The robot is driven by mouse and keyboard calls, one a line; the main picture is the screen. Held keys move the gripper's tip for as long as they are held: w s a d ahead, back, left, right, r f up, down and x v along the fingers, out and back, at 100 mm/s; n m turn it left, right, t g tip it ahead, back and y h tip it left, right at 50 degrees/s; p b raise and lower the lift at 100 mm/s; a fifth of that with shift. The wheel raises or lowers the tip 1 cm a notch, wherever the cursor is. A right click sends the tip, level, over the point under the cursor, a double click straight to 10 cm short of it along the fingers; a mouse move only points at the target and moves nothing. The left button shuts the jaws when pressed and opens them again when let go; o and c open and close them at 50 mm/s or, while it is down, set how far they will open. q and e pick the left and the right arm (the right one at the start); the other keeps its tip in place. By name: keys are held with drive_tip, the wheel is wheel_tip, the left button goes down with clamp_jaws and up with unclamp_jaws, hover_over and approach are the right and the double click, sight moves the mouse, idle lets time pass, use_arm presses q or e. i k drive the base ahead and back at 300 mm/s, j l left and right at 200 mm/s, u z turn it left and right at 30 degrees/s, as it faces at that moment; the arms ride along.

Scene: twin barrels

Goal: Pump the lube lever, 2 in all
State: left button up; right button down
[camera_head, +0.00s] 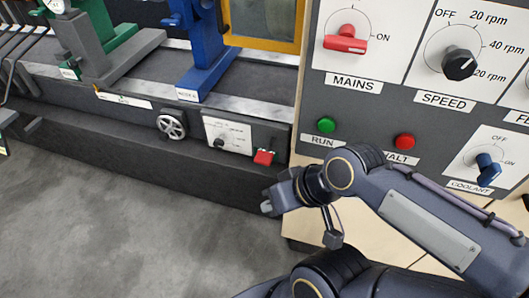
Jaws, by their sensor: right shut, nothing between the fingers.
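A small lever with a red end (264,157) sits on the low front face of the machine bed, beside a white plate (228,133) with small print and a dark knob. I take it to be the lube lever, though the print is too small to read. The red end points down toward the floor. My right gripper (268,205) is shut and empty. In the picture it is just below the red end, apart from it; the depth between them is hard to judge. My left gripper is out of view.
A control panel with a red MAINS switch (345,42), SPEED knob (459,63), green RUN button (327,125), red HALT button (405,142) and blue COOLANT switch (488,169) stands at right. A handwheel (171,126) is left of the plate. Open floor (120,215) lies at lower left.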

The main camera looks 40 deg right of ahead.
sight(266, 158)
drive_tip(key=j+z, duration=0.35)
drive_tip(key=j, duration=0.2)
drive_tip(key=j+z, duration=0.35)
drive_tip(key=j, duration=0.2)
